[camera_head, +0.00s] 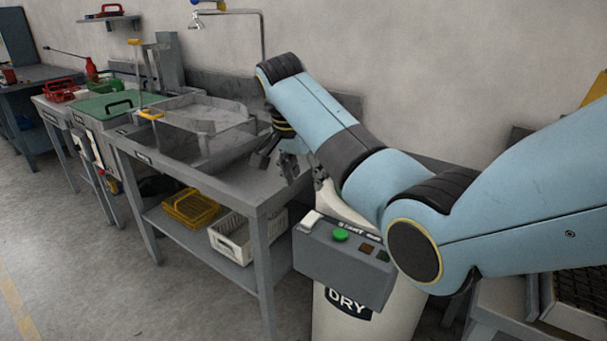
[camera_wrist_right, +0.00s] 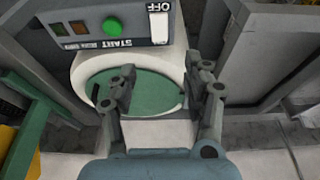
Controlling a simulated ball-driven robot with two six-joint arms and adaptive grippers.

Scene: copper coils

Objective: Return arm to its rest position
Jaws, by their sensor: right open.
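My right arm (camera_head: 340,130) is light blue with dark joints and reaches in from the right in the head view. My right gripper (camera_head: 285,165) is low by the grey bench's right end, partly hidden behind the arm. In the right wrist view the gripper (camera_wrist_right: 165,92) has its two fingers apart with nothing between them. Beyond the fingers is the green round top (camera_wrist_right: 145,92) of the white dryer. My left gripper does not show.
The white dryer (camera_head: 335,315), marked DRY, has a control box (camera_head: 315,252) with a green start button (camera_head: 340,236) close below my arm.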

